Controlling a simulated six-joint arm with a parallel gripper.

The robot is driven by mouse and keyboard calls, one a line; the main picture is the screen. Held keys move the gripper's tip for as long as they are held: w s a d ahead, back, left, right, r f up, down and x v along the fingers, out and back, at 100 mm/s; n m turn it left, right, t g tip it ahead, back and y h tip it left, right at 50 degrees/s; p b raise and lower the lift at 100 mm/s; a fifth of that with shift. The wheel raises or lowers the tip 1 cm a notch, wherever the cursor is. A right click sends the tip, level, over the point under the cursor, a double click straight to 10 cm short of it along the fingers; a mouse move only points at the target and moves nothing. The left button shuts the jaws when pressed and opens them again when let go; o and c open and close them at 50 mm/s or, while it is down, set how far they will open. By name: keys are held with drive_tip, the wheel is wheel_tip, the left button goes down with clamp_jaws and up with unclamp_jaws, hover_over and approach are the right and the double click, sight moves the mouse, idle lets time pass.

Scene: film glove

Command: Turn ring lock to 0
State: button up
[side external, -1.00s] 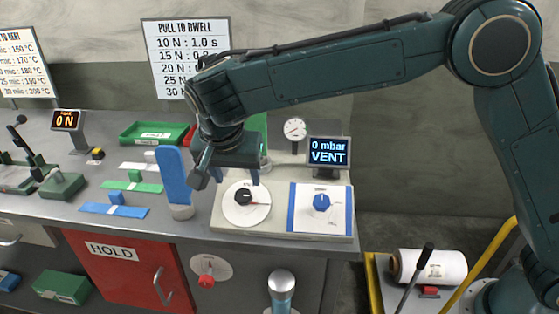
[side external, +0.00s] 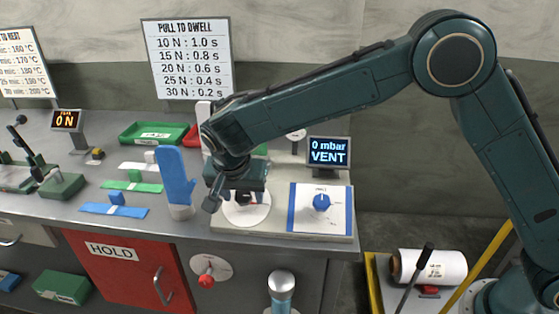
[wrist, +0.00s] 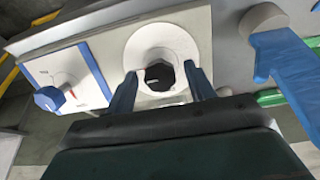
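A black knob (wrist: 160,77) stands on a round white dial (wrist: 143,40) on the pale panel. No legible label shows which control is the ring lock. My gripper (wrist: 160,71) is over this knob, its two blue fingers on either side of it. In the wrist view a gap shows between each finger and the knob, so the gripper is open. In the side view the gripper (side external: 243,198) is low over the dial (side external: 252,217) and largely hides the knob. A red knob (side external: 206,281) is on a white dial on the bench front.
A blue knob (side external: 321,202) on a blue-edged plate is right of the dial. An upright blue glove (side external: 175,178) on a white stand is close left of my gripper. The display (side external: 329,152) behind reads "0 mbar VENT". A gauge (side external: 296,135) is partly hidden by my arm.

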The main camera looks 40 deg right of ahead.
drive_tip(key=c, duration=0.9)
drive_tip(key=shift+o, duration=0.2)
drive_tip(key=shift+n, duration=0.4)
drive_tip(key=n, duration=0.3)
drive_tip(key=shift+a+n, duration=0.1)
drive_tip(key=shift+n, duration=0.3)
drive_tip(key=n+h, duration=0.1)
drive_tip(key=n, duration=0.7)
drive_tip(key=shift+a+n+h, duration=0.1)
drive_tip(key=shift+n+h, duration=0.5)
drive_tip(key=shift+n, duration=1.9)
